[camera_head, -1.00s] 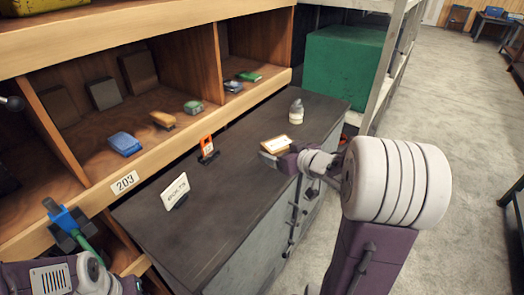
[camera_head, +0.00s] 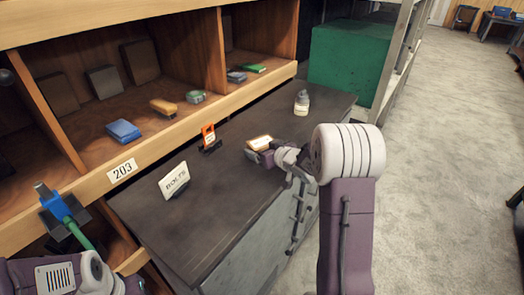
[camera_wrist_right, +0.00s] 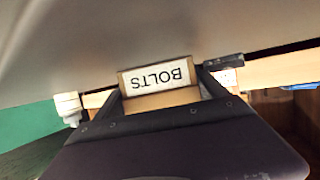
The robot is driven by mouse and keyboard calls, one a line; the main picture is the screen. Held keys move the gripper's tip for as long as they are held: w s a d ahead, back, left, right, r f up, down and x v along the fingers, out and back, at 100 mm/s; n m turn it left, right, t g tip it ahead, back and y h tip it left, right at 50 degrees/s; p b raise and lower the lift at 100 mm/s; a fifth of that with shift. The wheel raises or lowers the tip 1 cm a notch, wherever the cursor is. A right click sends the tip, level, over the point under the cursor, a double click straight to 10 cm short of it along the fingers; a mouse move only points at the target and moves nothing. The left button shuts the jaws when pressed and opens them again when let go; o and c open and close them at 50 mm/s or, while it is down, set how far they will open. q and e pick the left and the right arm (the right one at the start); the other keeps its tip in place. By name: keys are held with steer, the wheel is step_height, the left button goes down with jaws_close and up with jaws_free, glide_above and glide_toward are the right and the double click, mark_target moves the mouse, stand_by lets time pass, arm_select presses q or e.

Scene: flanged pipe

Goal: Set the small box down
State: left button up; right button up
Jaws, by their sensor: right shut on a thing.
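The small box (camera_head: 259,142) is tan with a white label on top, and sits in the jaws of my right gripper (camera_head: 263,151) over the dark counter top (camera_head: 235,190). In the right wrist view the small box (camera_wrist_right: 158,84) shows its label reading BOLTS, upside down in the picture, between the dark fingers of my right gripper (camera_wrist_right: 163,92). Whether its underside touches the counter I cannot tell. A white card reading BOLTS (camera_head: 174,181) stands in a dark holder on the counter's left part.
An orange tag (camera_head: 208,134) in a dark stand is left of the box. A bottle (camera_head: 301,104) stands behind, to the right. Wooden shelves (camera_head: 150,125) with several small items run along the left. The counter between card and box is clear.

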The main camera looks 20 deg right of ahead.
steer(key=shift+s, duration=0.1)
steer(key=o, duration=1.6)
steer(key=shift+f, duration=0.1)
steer(key=shift+o, duration=0.2)
steer(key=shift+r, duration=0.2)
steer(key=shift+s+r, duration=0.15)
steer(key=shift+s, duration=0.1)
steer(key=p+v, duration=0.2)
steer(key=v, duration=0.9)
steer(key=shift+s, duration=0.2)
